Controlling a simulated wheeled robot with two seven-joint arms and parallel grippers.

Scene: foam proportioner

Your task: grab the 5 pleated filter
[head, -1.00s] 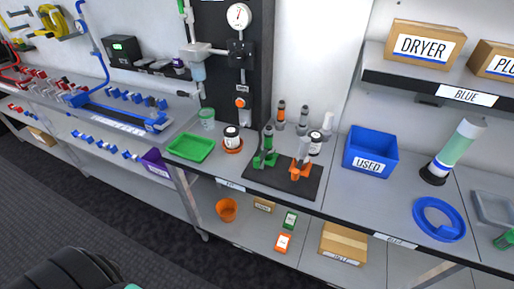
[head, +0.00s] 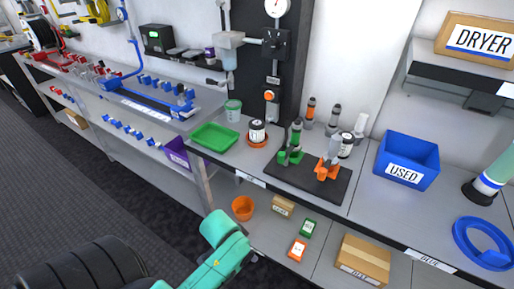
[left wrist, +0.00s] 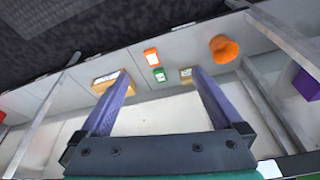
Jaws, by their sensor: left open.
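I cannot read which item is the 5 pleated filter. On the lower shelf are a small green box (head: 308,228) and a small orange box (head: 297,249), both with white labels. A small cardboard box (head: 283,206) lies to their left and a larger cardboard box (head: 364,260) to their right. In the left wrist view the orange box (left wrist: 151,56), green box (left wrist: 159,75) and cardboard boxes show beyond my left gripper (left wrist: 161,73). Its fingers are apart with nothing held, short of the boxes. My right gripper is not in view.
Metal shelf legs (left wrist: 285,42) flank the area.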

